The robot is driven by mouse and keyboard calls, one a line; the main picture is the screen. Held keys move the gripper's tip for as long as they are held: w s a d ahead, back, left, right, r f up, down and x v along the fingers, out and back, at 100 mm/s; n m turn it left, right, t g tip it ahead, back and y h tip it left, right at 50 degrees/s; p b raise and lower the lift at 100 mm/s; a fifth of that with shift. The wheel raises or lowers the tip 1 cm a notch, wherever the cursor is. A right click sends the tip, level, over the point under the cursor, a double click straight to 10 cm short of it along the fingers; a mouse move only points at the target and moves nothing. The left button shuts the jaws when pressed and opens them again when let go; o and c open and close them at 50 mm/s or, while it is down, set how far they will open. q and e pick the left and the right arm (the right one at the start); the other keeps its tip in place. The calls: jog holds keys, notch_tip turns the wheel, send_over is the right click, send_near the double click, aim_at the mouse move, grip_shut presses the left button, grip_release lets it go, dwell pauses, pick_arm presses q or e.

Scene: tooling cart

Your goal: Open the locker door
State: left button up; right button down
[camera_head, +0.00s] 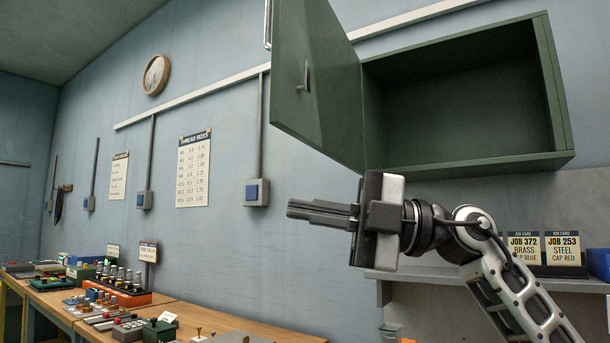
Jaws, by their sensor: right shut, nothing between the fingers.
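The green wall locker (465,95) hangs at the upper right, and its inside looks empty. Its door (322,85) is hinged on the left side and stands wide open, swung out to the left. A small grey handle (306,77) shows on the door face. My right gripper (290,208) is below the door's lower edge, apart from it, with its fingers together and pointing left. It holds nothing. My left gripper is out of view.
A wooden bench (190,318) with tools and parts runs along the wall at lower left. Wall switch boxes (257,193) and posters (193,168) hang behind. The air left of my gripper is clear.

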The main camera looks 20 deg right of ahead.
jog(key=s+d+r+m+t+h, duration=0.3)
jog(key=s+d+r+t+h, duration=0.3)
jog(key=d+r, duration=0.45)
jog(key=p, duration=0.2)
send_near(284, 126)
jog(key=shift+m, duration=0.3)
jog(key=x, duration=0.6)
jog(key=shift+w+a, duration=0.2)
jog(key=shift+w, duration=0.05)
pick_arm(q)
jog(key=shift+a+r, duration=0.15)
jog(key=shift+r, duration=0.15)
pick_arm(e)
jog(key=shift+w+a, duration=0.1)
